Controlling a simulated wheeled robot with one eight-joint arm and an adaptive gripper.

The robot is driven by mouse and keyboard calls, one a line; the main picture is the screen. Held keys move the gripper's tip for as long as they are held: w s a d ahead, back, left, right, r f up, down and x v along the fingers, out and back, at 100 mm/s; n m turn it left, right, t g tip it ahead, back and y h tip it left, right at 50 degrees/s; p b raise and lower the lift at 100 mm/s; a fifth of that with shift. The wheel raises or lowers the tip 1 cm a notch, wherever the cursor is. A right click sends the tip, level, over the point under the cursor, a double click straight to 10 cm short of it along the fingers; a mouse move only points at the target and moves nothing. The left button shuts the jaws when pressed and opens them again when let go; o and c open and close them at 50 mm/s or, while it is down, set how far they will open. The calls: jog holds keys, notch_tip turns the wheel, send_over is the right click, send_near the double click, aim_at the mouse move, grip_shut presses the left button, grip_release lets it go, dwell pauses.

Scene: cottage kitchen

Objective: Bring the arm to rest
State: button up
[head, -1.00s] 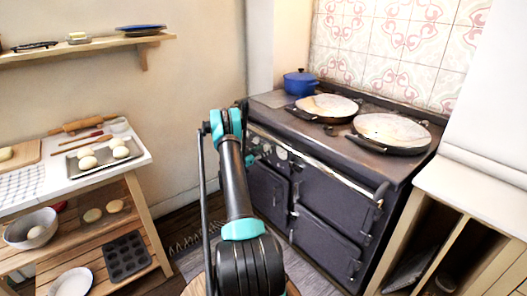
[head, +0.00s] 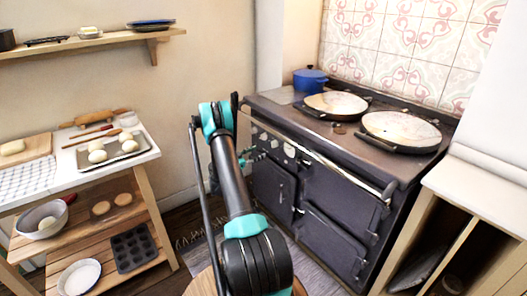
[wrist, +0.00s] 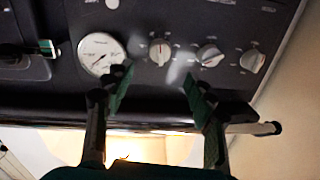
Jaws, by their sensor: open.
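My arm (head: 232,185) rises in the middle of the head view and bends at a teal joint near the stove's front. My gripper (wrist: 157,82) is open and empty in the wrist view, its two dark fingers with green pads spread apart. Its fingers appear in front of the dark stove's control panel (wrist: 225,25), with a round white gauge (wrist: 100,52) and several pale knobs behind them. In the head view the gripper is mostly hidden behind the arm, with small teal parts (head: 256,155) showing beside the stove front.
The dark range stove (head: 335,215) has a front rail (head: 335,165), two round lidded hobs and a blue pot (head: 310,80). A baking table (head: 150,165) with dough and tins stands at the left. A pale counter (head: 485,190) is at the right. A shelf (head: 100,47) hangs upper left.

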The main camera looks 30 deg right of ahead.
jog(key=shift+s+a, duration=0.15)
jog(key=shift+a, duration=0.65)
jog(key=s+a+r+n+t+y, duration=0.1)
jog(key=s+a+r+n+y, duration=0.3)
jog(key=s+a+r, duration=0.3)
jog(key=s+a+r+n+y, duration=0.4)
jog(key=s+a+r+y, duration=0.15)
jog(key=a, duration=0.35)
jog(key=s+a+n+y, duration=0.8)
jog(key=s+a, duration=1.4)
jog(key=s, duration=0.3)
jog(key=shift+s+a+f+n+t, duration=0.2)
jog(key=shift+s+f+n+t, duration=0.15)
jog(key=shift+n, duration=0.55)
